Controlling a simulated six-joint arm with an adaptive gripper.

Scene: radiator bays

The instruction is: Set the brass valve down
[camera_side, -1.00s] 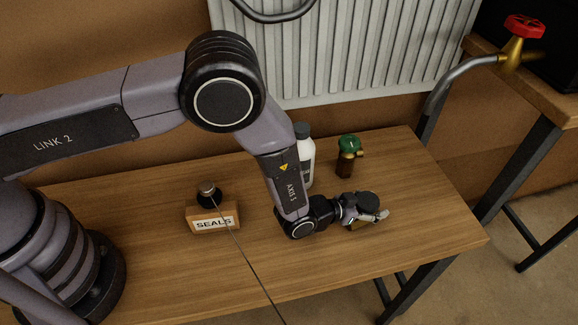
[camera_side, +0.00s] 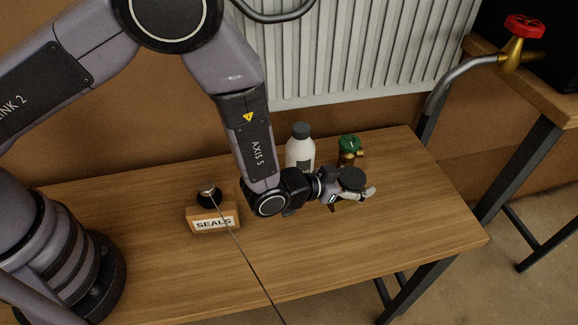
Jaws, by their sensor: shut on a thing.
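My gripper (camera_side: 354,192) is shut and hangs above the right half of the wooden table, in front of the green-handled valve. It holds what looks like the brass valve, of which a round black top (camera_side: 351,178) shows above the fingers. A small brownish part shows below the gripper; the rest of the valve body is hidden by the fingers and wrist. The held thing appears to be clear of the table top (camera_side: 390,240).
A valve with a green handle (camera_side: 349,143) and a white bottle with a dark cap (camera_side: 300,150) stand behind my gripper. A wooden block labelled SEALS (camera_side: 213,222) is at left. A red-handled valve (camera_side: 524,27) is on the pipe at right. The front right table is clear.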

